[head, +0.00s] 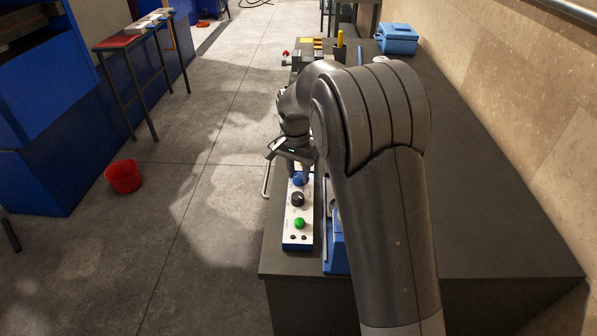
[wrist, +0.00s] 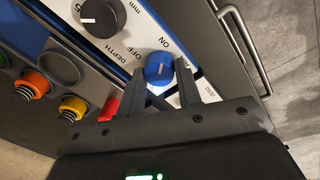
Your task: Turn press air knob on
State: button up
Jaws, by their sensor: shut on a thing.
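A blue knob (wrist: 160,67) with a pale pointer line sits on a white control panel (wrist: 150,35), with ON and OFF printed beside it. It also shows in the head view (head: 298,180), at the far end of the panel, just below my gripper. My gripper (wrist: 161,78) has its two dark fingers on either side of the blue knob and is shut on it. The nearer side of the knob is partly hidden by the fingers. I cannot tell for certain which label the pointer line marks.
A black knob (head: 298,199) and a green button (head: 299,223) are on the same panel. A blue tray (head: 336,250) lies beside it, partly behind my arm. Coloured plugs (wrist: 72,107) are close to my gripper. A blue box (head: 397,38) stands at the bench's far end.

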aim_at(297, 174)
jog(key=o, duration=1)
jog(key=shift+c, duration=0.2)
jog(key=shift+r, duration=0.15)
notch_tip(297, 174, up, 11)
jog(key=shift+w+a+f, duration=0.15)
jog(key=shift+a+f, duration=0.05)
jog(key=shift+a, duration=0.1)
